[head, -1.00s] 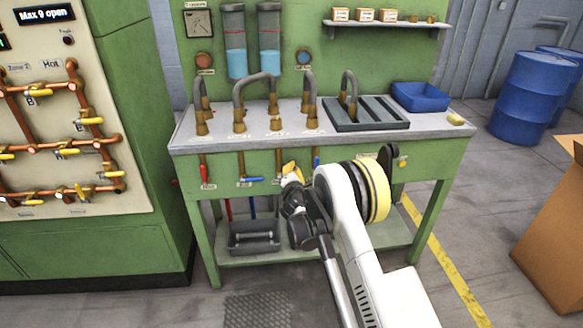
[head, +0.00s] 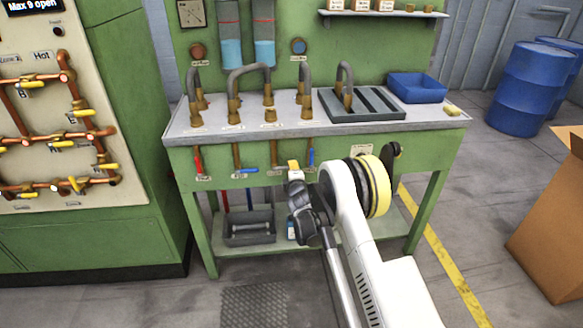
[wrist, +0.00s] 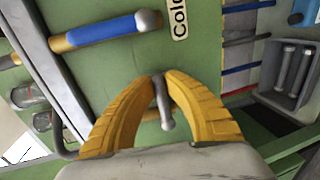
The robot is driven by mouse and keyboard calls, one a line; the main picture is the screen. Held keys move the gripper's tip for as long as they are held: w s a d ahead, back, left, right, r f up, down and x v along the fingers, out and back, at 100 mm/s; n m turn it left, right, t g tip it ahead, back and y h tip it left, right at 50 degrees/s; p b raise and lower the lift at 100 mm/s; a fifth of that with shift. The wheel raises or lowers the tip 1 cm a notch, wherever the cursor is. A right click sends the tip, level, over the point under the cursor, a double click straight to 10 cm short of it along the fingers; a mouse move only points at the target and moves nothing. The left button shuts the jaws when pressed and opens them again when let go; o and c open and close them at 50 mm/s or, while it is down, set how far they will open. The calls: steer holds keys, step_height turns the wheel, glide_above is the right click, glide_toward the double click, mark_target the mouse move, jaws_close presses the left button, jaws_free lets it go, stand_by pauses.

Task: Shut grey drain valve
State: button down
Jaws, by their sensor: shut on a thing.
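The grey drain valve's handle (wrist: 161,101) is a thin grey lever with a rounded end, seen in the wrist view between my yellow fingers. My gripper (wrist: 160,80) is shut on this lever, its two fingertips meeting around the lever's upper part. The lever's rounded end sticks out between the fingers toward the palm. In the head view my gripper (head: 293,165) is below the front edge of the bench, beside a copper pipe (head: 275,153). The grey lever cannot be made out there.
A blue-handled valve (wrist: 100,30) labelled Cold is close by in the wrist view. A red-handled valve (head: 198,162) hangs further left. The green bench (head: 420,135) is above my gripper. A grey tray (head: 249,238) sits on the lower shelf. A cardboard box (head: 540,225) stands right.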

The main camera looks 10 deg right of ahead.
steer(key=shift+f, duration=0.1)
stand_by(0.3)
steer(key=c, duration=1.4)
jaws_free()
steer(key=shift+s, duration=0.1)
steer(key=s+r, duration=0.2)
steer(key=s, duration=0.9)
steer(key=shift+s+r, duration=0.2)
steer(key=shift+s, duration=0.15)
steer(key=shift+r, duration=0.1)
